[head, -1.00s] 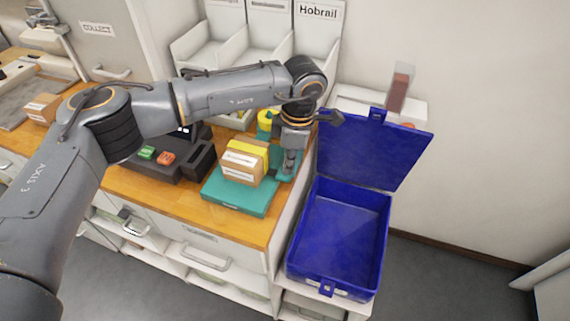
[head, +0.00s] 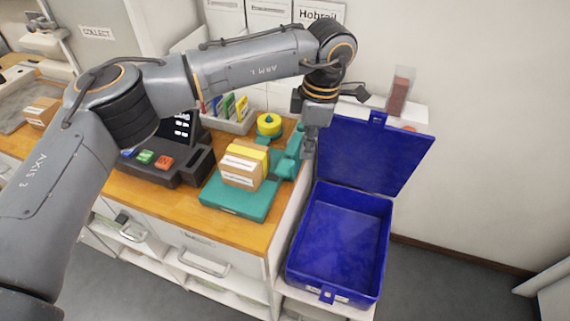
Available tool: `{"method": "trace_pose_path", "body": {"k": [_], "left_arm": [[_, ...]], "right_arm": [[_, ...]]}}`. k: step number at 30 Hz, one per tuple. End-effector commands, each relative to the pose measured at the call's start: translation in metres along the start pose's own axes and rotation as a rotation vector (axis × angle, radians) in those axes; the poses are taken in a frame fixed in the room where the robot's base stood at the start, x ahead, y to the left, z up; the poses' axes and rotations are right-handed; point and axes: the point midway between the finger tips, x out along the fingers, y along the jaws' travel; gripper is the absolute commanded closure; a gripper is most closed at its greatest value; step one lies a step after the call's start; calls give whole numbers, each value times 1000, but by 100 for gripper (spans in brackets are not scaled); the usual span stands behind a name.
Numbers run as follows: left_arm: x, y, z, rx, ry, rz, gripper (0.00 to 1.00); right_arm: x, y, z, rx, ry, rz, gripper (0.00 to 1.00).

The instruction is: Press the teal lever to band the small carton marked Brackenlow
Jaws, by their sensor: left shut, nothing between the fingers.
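A small cardboard carton (head: 238,177) with white labels sits upright on the teal banding machine (head: 232,202). A yellow band (head: 254,155) lies across the carton's top. The label print is too small to read, so I cannot confirm Brackenlow. The machine's teal lever (head: 292,152) shows at its right rear, just left of my left gripper. My left gripper (head: 308,155) points down, shut and empty, close beside the lever; I cannot tell whether they touch. My right gripper is not in view.
A yellow roll (head: 269,122) sits behind the carton. A dark keypad unit (head: 170,170) stands left of the machine. An open blue case (head: 340,238) stands to the right, its raised lid (head: 372,155) near my gripper. Another carton (head: 40,110) is far left.

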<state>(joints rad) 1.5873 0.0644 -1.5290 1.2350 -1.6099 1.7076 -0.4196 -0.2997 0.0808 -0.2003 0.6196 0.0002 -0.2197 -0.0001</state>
Motion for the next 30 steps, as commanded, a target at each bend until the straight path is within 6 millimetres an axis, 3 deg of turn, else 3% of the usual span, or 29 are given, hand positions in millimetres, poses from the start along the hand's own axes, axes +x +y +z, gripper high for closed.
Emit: {"method": "trace_pose_path", "body": {"k": [3, 10, 30], "left_arm": [[-26, 0, 1, 1, 0, 2, 100], [-57, 0, 2, 1, 0, 0, 100], [-62, 0, 2, 2, 1, -2, 100]], "right_arm": [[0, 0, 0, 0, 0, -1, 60], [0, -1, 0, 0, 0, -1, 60], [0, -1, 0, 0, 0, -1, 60]]}}
